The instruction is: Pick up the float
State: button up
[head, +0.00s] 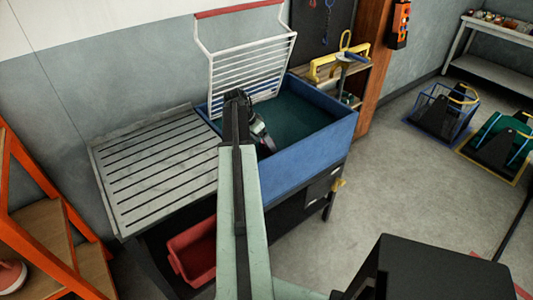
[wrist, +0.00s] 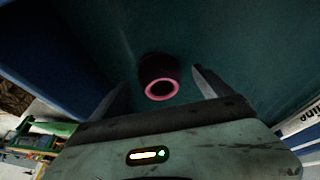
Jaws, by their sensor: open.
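The float (wrist: 161,90) shows in the wrist view as a dark, round body with a pink ring at its near end. It lies against the dark green inside of the blue tub (head: 310,158). My gripper (wrist: 163,84) is open, with one finger to the left and one to the right of the float in the picture. I cannot tell how far beyond the fingertips the float is. In the head view my gripper (head: 264,140) reaches down into the tub, and I cannot make out the float there.
A white wire rack (head: 252,68) stands at the tub's back edge. A slatted metal drainboard (head: 150,165) adjoins on the left, with a red bin (head: 192,250) below. An orange-framed shelf (head: 45,215) is at far left. The floor at right is clear up to the wire baskets (head: 440,110).

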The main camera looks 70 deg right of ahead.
jog(key=b+x, duration=0.4)
jog(key=x, duration=0.1)
jog(key=shift+s, duration=0.2)
jog(key=shift+r, duration=0.1)
jog(key=c, duration=1.5)
notch_tip(320, 180, up, 10)
jog(key=p, duration=1)
jog(key=shift+r, duration=0.1)
